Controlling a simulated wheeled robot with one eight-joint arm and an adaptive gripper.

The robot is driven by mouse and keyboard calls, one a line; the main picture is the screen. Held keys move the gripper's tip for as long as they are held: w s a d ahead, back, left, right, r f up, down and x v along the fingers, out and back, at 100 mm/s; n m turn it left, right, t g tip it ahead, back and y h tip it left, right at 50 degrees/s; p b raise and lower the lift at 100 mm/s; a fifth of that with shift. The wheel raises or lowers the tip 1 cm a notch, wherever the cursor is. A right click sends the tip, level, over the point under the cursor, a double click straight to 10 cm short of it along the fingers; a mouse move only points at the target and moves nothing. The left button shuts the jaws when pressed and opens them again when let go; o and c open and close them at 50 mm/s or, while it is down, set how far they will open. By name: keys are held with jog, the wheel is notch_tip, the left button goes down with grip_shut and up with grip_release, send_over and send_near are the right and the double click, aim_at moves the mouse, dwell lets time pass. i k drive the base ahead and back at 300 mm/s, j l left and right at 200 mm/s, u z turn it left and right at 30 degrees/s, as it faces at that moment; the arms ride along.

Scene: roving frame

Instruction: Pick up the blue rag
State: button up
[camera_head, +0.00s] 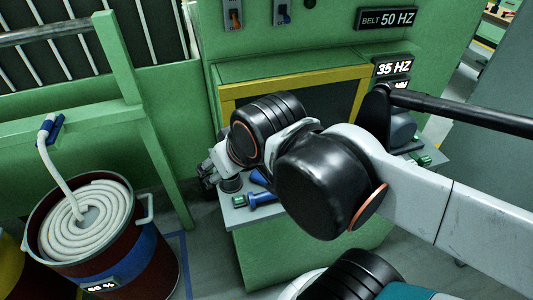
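I cannot clearly make out a blue rag. Several small blue items lie on the green bench near my gripper: a dark blue piece (260,178) partly hidden behind my arm, and a blue handle-like piece (262,198) in front of it. Either one's exact kind is too small to tell. My gripper (210,174) is low over the left end of the bench top, just left of these blue items. Its fingers are small and partly hidden by my wrist, so their opening does not show.
The bench (240,214) stands against a green machine (290,45) with a yellow-framed dark opening (312,95). At left, a dark red drum (150,275) holds coiled white rope (88,218); a blue clip (50,130) sits above it. Small green pieces (420,159) lie at the bench's right.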

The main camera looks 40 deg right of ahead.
aim_at(255, 175)
jog(key=z, duration=0.7)
jog(key=k+l+u, duration=0.2)
jog(key=l+u, duration=0.2)
jog(key=l, duration=0.2)
jog(key=k+l+u, duration=0.2)
jog(key=i+l, duration=0.1)
